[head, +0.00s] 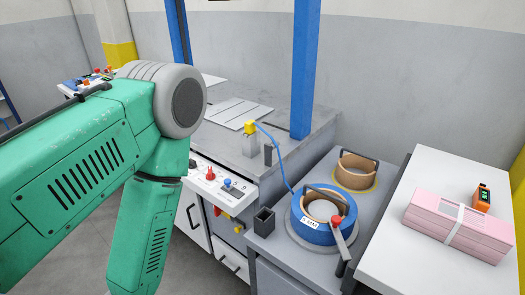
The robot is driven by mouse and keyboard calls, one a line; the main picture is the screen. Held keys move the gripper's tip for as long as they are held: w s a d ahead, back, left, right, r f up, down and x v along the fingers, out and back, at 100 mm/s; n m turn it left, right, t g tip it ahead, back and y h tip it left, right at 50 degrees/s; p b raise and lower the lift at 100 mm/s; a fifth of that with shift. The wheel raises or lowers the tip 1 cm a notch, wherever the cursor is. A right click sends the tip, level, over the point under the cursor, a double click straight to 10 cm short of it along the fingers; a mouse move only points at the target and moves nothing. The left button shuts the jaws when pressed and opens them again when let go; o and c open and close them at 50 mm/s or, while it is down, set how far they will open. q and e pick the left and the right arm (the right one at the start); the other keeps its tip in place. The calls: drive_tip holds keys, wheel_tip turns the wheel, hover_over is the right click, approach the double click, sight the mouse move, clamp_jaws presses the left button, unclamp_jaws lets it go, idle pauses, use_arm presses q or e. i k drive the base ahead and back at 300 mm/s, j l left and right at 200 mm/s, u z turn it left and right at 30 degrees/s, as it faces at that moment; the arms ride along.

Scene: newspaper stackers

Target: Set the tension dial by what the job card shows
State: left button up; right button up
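A white control panel (238,197) on the front edge of the grey machine table carries a red knob (210,174), a blue knob (228,183) and a small dial-like mark between or beside them. I cannot tell which one is the tension dial or read its setting. Flat white printed sheets (238,113) lie on the machine table; I cannot tell whether one is the job card. My green left arm comes in from the left, bends at a grey joint and runs down out of the picture, covering the panel's left end. Neither gripper shows.
A blue strap reel (312,234) with a white label and a red-knobbed lever (339,232) stands on the grey cabinet, before a brown reel (356,171). A strapped pink bundle (455,226) lies on the white table at right, with an orange device (482,196). A blue post (305,70) rises behind.

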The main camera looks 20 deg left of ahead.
sight(192, 165)
drive_tip(key=j+z, duration=0.35)
drive_tip(key=j, duration=0.3)
drive_tip(key=j+z, duration=0.4)
drive_tip(key=j, duration=0.3)
drive_tip(key=k+j+z, duration=0.15)
drive_tip(key=j+z, duration=0.2)
drive_tip(key=j, duration=0.55)
drive_tip(key=k+j, duration=0.15)
drive_tip(key=j, duration=0.1)
